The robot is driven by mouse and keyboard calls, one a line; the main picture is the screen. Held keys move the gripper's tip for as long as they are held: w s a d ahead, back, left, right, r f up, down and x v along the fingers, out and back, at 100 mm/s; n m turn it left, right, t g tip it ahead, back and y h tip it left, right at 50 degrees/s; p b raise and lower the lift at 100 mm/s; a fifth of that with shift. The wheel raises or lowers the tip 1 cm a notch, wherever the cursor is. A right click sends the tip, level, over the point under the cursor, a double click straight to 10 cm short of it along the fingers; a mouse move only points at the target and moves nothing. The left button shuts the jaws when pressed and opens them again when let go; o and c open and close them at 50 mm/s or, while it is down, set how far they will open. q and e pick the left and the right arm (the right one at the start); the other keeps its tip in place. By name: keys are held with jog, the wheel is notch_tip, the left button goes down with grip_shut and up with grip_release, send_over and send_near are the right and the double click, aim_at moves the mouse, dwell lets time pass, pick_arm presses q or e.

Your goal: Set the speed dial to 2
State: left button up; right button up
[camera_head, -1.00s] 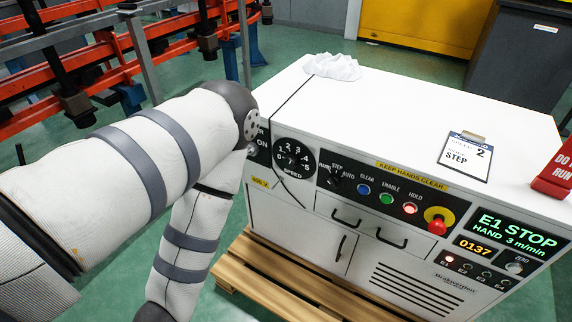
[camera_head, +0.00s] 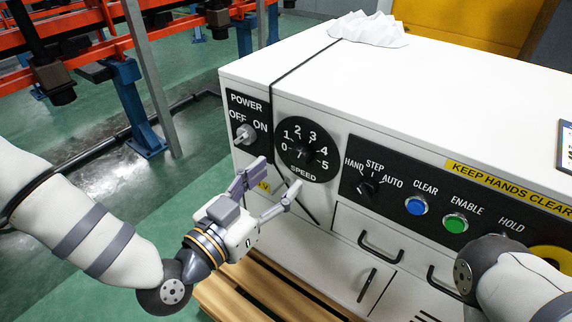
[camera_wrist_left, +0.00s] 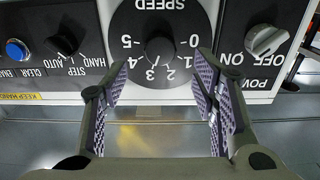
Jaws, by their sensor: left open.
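The speed dial (camera_head: 307,151) is a round black plate marked 0 to 5 with a dark knob at its centre, on the front panel of the white machine. I cannot tell for certain which number its pointer faces. My left gripper (camera_head: 279,175) is open and empty, just in front of and below the dial. In the left wrist view the dial's knob (camera_wrist_left: 160,49) appears upside down, beyond and above the gap between the open fingers (camera_wrist_left: 163,88), apart from them. My right arm enters at the lower right; its gripper is out of view.
The power switch (camera_head: 244,134) is left of the dial; the HAND/STEP/AUTO selector (camera_head: 368,187) is to its right, followed by blue (camera_head: 416,205) and green (camera_head: 455,222) buttons. A black cable hangs down the front beside the dial. Drawer handles (camera_head: 380,248) stick out below.

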aim_at(298, 160)
pick_arm(q)
jog(key=b+x, duration=0.1)
jog(key=x, duration=0.5)
jog(key=shift+w+f, duration=0.1)
jog(key=c, duration=1.2)
jog(key=shift+n, duration=0.3)
jog(key=n, duration=0.3)
jog(key=shift+p, duration=0.4)
jog(key=shift+d+n, duration=0.1)
jog(key=shift+n, duration=1.9)
jog(key=o, duration=1.2)
